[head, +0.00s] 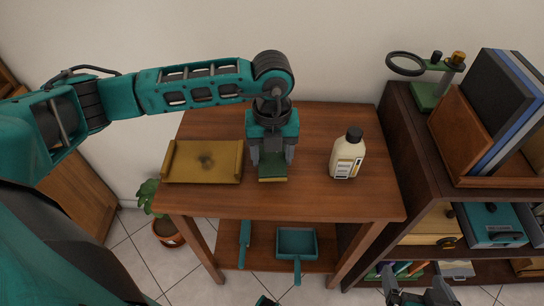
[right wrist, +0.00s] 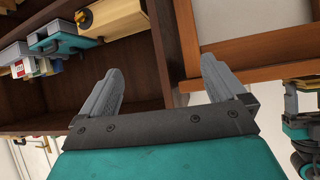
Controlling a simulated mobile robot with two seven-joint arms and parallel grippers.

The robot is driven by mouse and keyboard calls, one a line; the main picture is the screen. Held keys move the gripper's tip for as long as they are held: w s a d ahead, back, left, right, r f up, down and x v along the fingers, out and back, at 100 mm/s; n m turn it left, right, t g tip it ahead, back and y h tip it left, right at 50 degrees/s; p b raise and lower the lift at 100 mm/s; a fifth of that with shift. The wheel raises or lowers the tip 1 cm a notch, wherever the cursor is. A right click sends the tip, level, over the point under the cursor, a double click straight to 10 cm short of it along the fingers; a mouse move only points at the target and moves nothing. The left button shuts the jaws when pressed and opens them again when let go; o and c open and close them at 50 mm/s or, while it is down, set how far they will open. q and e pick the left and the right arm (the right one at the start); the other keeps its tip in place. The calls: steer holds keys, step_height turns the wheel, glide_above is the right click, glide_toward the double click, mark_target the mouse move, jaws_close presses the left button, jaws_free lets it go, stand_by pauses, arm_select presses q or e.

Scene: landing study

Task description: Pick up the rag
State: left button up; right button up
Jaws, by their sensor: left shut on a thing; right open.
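My left gripper (head: 272,160) points down over the wooden table and is shut on a small sponge-like block (head: 273,179), dark green on top with a yellow front edge. The fingers hide part of it, and I cannot tell whether it touches the tabletop. I see no loose cloth that is clearly a rag. My right gripper (head: 415,290) is at the bottom right of the head view, low by the shelf. It also shows in the right wrist view (right wrist: 162,85), open with nothing between its fingers.
On the table (head: 300,203) an ochre tray (head: 203,162) lies left of my left gripper, and a cream bottle (head: 347,158) with a black cap stands right. A teal dustpan (head: 297,242) is on the lower shelf. A dark shelf unit (head: 405,130) stands right, a potted plant (head: 167,232) left.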

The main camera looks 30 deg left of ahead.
mark_target(272, 158)
arm_select(q)
step_height(272, 158, up, 18)
steer(key=p, duration=0.2)
arm_select(e)
steer(key=shift+s+d+r, duration=0.35)
steer(key=shift+s+d, duration=0.05)
steer(key=shift+d, duration=0.15)
arm_select(q)
steer(key=shift+r, duration=0.1)
